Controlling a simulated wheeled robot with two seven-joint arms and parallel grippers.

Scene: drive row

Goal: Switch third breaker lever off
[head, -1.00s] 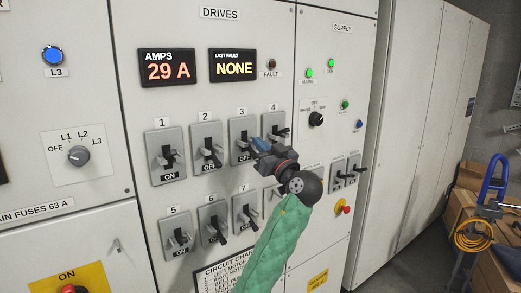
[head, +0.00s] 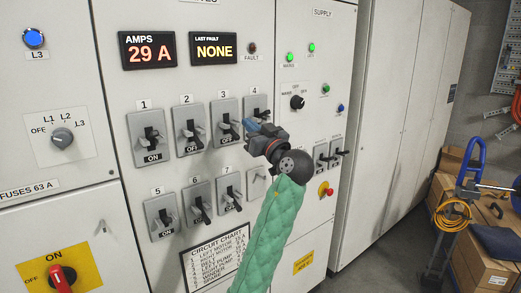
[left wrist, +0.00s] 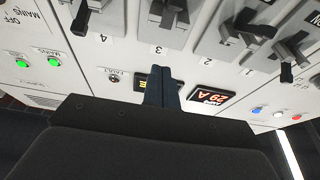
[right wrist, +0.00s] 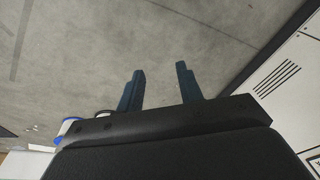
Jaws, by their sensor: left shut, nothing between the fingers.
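The third breaker (head: 226,123), a grey plate with a dark lever, is in the upper row of the panel, with an OFF label below it. Its exact lever angle is hard to tell. My left gripper (head: 254,128) is shut and empty, in front of the panel between breakers three and four, partly hiding the fourth breaker (head: 256,104). In the left wrist view, which is upside down, the shut fingers (left wrist: 163,84) point toward the third breaker (left wrist: 165,22), with a gap visible in the picture. My right gripper (right wrist: 160,88) is open and empty, away from the panel.
Breakers one (head: 151,138) and two (head: 191,127) stand to the left; a lower row holds several more. A rotary selector (head: 297,102) and small levers (head: 330,153) are to the right. A blue-framed stand (head: 467,165) and boxes (head: 490,215) stand far right.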

